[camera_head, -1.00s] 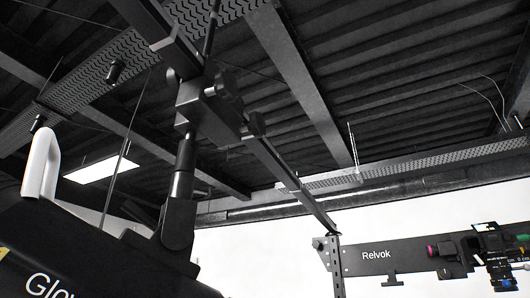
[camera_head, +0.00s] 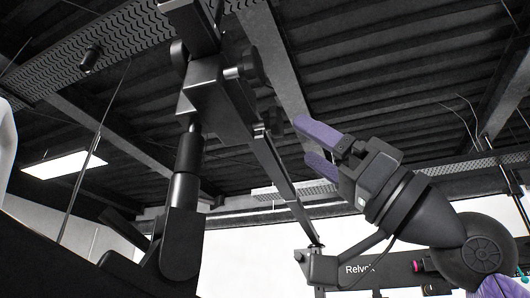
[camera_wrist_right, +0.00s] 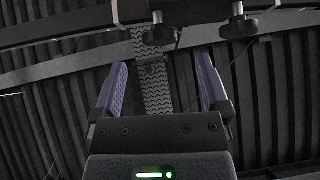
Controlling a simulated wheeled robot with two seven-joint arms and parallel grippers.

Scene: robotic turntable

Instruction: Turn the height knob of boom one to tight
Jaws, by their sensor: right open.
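A black boom stand rises from the lower left in the head view, with a post (camera_head: 188,150) and a clamp block (camera_head: 207,88) on it. Two dark knobs stick out on its right side: a larger upper knob (camera_head: 254,68) and a smaller lower knob (camera_head: 272,121). Two knobs also show at the top of the right wrist view, a right one (camera_wrist_right: 239,22) and a left one (camera_wrist_right: 158,31). I cannot tell which is the height knob, nor its marking. My right gripper (camera_head: 308,142), with purple fingers, is open and empty, right of the knobs. My left gripper is not in view.
A long dark boom bar (camera_head: 282,185) runs down behind the clamp towards a panel marked Relvok (camera_head: 375,269). A dark machine body (camera_head: 60,250) fills the lower left. Ceiling beams and a lit lamp (camera_head: 65,163) are overhead. Between gripper and knobs there is open air.

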